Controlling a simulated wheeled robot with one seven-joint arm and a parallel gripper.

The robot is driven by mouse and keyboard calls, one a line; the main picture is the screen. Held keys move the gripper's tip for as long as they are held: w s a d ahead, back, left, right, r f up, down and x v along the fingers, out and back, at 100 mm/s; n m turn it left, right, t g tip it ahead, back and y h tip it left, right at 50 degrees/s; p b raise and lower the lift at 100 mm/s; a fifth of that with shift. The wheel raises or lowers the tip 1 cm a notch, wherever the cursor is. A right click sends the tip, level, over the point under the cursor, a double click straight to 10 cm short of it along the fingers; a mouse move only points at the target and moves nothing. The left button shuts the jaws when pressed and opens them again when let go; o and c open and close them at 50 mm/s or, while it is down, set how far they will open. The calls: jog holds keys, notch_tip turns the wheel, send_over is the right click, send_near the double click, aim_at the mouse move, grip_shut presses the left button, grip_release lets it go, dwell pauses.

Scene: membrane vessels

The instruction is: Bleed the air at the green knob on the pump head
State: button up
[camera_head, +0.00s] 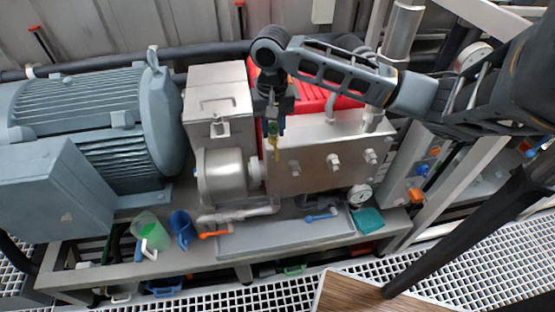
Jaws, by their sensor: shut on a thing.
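The pump head is a steel block (315,165) with several bolts on its front, right of centre in the head view. My gripper (271,122) points down at the block's upper left corner. It is shut on a small green piece (270,132), which looks like the green knob.
A large grey motor (85,125) fills the left. A steel housing (222,175) stands between it and the block. Jugs (153,233), a blue cup (181,228), an orange-handled valve (215,234), a gauge (359,194) and a teal item (367,220) are along the front ledge.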

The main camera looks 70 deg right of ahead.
jog(key=n+b, duration=0.1)
jog(key=n, duration=0.5)
jog(key=n+b, duration=0.1)
jog(key=n, duration=0.5)
jog(key=shift+b, duration=0.3)
dwell(2.2)
